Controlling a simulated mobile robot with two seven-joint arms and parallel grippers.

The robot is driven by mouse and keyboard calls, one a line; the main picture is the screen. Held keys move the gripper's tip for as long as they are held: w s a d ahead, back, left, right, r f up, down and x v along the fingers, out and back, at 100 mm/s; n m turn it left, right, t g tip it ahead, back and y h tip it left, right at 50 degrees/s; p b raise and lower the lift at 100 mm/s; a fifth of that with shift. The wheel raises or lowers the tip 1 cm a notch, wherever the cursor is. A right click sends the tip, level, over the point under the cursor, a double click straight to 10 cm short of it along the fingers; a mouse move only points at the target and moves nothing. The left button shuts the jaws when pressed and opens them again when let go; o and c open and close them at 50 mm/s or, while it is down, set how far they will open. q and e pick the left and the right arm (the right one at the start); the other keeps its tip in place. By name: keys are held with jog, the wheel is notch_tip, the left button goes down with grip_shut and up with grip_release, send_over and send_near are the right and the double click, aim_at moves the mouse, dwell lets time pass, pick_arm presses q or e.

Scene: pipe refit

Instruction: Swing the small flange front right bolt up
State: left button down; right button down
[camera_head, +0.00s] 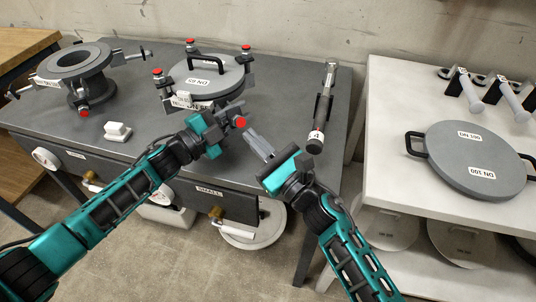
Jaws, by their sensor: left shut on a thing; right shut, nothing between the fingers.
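The small flange (168,101) stands on the grey bench with a round grey lid (212,82) on it, marked DN 65 and fitted with a black handle. Three bolts with red ends stand up around its rim at the left, back and right. The front right bolt (240,122) has its red end low and outward, beside the flange. My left gripper (236,112) is shut on this bolt; its fingers partly hide the shank. My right gripper (259,144) is shut and empty, just right of and below the red end, apart from it.
A larger open flange (76,66) stands at the bench's left. A small white block (117,131) lies in front of it. A dark tool with a grey tip (321,105) lies at the bench's right. A white table (390,82) at right bears a DN 100 lid (476,157).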

jog(key=shift+w+a+r, duration=0.1)
jog(key=shift+a+r, duration=0.05)
jog(key=shift+r, duration=0.2)
jog(key=shift+w+a+r, duration=0.1)
jog(key=shift+a+r, duration=0.05)
jog(key=shift+r, duration=0.25)
jog(key=shift+w+a+r, duration=0.1)
jog(key=shift+r, duration=0.3)
pick_arm(q)
jog(key=c, duration=1.1)
grip_release()
pick_arm(e)
jog(key=shift+f, duration=0.1)
